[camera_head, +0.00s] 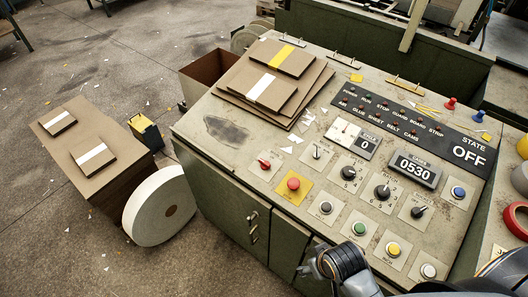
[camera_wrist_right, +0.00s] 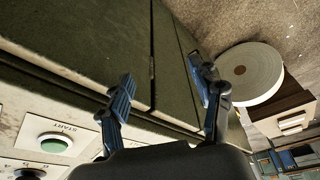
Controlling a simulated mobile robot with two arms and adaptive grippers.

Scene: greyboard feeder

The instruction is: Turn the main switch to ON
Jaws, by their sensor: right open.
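The control panel (camera_head: 230,185) has a small red rotary knob (camera_head: 264,163) at its left; it looks like the main switch, though I cannot read its label. The state display (camera_head: 469,152) reads OFF. My right gripper (camera_head: 312,268) is at the panel's front edge, below and right of the red knob and apart from it. In the right wrist view my right gripper (camera_wrist_right: 165,90) has its two fingers spread with nothing between them, in front of the green cabinet doors (camera_wrist_right: 90,45). The red knob is not in that view. My left gripper is not in view.
Near the knob are a red button on a yellow plate (camera_head: 293,184), black dials (camera_head: 348,173) and a green button (camera_head: 359,229), marked START in the wrist view. Stacked boards (camera_head: 310,88) lie behind. A white roll (camera_head: 160,206) stands on the floor at left.

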